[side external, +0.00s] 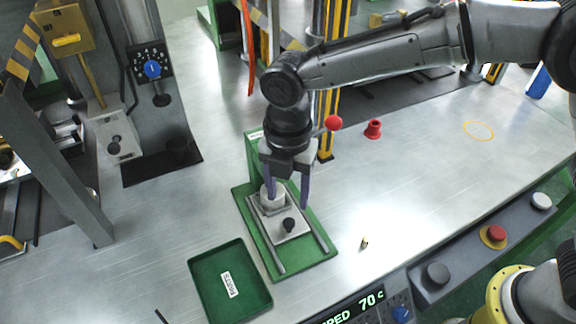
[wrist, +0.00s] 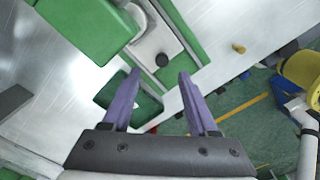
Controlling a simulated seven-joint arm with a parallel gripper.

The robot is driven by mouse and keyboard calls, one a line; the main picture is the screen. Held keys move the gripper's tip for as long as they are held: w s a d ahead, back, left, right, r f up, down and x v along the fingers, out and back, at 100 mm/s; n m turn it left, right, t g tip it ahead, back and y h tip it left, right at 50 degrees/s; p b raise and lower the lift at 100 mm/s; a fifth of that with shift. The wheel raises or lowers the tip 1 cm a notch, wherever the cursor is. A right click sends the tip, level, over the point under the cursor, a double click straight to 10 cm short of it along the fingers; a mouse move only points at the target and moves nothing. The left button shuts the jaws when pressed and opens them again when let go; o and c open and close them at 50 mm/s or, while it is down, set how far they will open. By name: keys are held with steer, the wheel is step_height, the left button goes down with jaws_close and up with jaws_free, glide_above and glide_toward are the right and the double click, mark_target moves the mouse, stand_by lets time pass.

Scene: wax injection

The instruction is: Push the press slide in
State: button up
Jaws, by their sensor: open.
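The press slide (side external: 281,229) is a light grey plate with a black knob (side external: 289,224), lying between two rails on the green press base (side external: 318,258). A pale round piece (side external: 271,199) sits at its rear end, partly hidden by a finger. The slide also shows in the wrist view (wrist: 150,48), beyond the fingertips. My gripper (side external: 288,204) points down over the rear part of the slide, its purple fingers spread and nothing visibly held. The wrist view shows the open fingers (wrist: 160,74) too. I cannot tell whether a finger touches the round piece.
A green parts tray (side external: 264,302) lies in front of the press. A small brass piece (side external: 364,243) is on the table to the right. A red-balled lever (side external: 333,122) stands close beside my gripper, and a red spool (side external: 373,129) farther right. The right tabletop is mostly clear.

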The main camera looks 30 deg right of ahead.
step_height(320, 180, up, 7)
stand_by(0.3)
steer(key=shift+f, duration=0.1)
steer(key=s+d+r+m+t+y, duration=0.15)
steer(key=d+r+m, duration=0.35)
steer(key=d, duration=0.5)
steer(key=s+d+r+m+t+h, duration=0.1)
steer(key=s+d+r+m+t, duration=0.1)
steer(key=d+r, duration=0.75)
steer(key=s+d+f+m+t, duration=0.1)
steer(key=s+d+f+m, duration=0.4)
steer(key=s+m, duration=0.3)
steer(key=s+d+f+m+t, duration=0.1)
steer(key=s+d+f+m, duration=0.5)
steer(key=m, duration=0.5)
steer(key=s+d, duration=0.1)
steer(key=s, duration=0.1)
steer(key=shift+s+f+m, duration=0.2)
steer(key=shift+s+m, duration=0.1)
steer(key=shift+m, duration=0.1)
